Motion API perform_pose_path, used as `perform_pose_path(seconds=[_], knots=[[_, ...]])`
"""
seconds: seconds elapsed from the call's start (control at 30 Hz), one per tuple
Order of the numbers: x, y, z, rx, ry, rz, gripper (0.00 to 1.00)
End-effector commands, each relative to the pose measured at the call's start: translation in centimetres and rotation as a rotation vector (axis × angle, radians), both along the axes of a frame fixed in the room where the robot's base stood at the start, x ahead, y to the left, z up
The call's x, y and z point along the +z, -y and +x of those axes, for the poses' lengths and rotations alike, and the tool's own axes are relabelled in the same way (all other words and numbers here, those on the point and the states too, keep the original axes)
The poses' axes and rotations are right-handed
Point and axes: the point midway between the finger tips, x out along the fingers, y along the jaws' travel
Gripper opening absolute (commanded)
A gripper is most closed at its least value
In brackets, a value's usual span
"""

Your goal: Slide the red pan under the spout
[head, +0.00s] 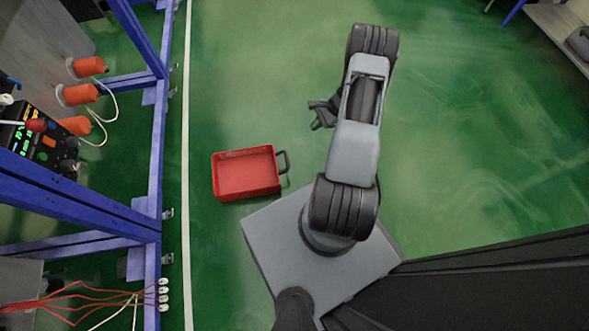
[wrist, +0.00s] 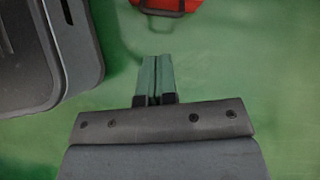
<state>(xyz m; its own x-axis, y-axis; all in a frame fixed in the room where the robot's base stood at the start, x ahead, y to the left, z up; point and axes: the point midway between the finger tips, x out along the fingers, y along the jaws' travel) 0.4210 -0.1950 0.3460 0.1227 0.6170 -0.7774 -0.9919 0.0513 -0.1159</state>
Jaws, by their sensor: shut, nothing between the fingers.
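The red pan (head: 247,174) is a shallow rectangular tray on the green floor, left of my arm in the head view. Its dark handle (head: 284,161) sticks out on its right side. The pan's edge (wrist: 190,5) and handle (wrist: 162,12) also show at the top of the wrist view. My gripper (head: 318,115) is above and right of the pan, apart from it. In the wrist view my gripper (wrist: 156,62) has its fingers together with nothing between them. I cannot make out a spout for certain.
A blue frame (head: 157,150) stands at the left, with orange fittings (head: 85,94), a control box with lit displays, and red wires (head: 90,293). A white line (head: 186,120) runs on the floor between frame and pan.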

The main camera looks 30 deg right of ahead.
Motion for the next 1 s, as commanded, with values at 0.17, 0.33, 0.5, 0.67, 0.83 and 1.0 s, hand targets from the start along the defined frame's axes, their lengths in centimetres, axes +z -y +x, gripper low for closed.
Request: perform_pose_path(seconds=[0.17, 0.33, 0.5, 0.67, 0.83, 1.0], knots=[[-9.9, 0.9, -2.3, -0.165, -0.062, 0.087, 0.00], [-13.6, 0.9, -3.4, -0.238, -0.088, 0.125, 0.00], [-15.5, -0.1, -3.4, -0.257, -0.095, 0.136, 0.00], [-17.5, -1.9, -2.7, -0.254, -0.096, 0.135, 0.00], [-19.9, -4.2, -2.0, -0.253, -0.096, 0.134, 0.00], [-21.6, -6.1, -1.4, -0.253, -0.095, 0.133, 0.00]])
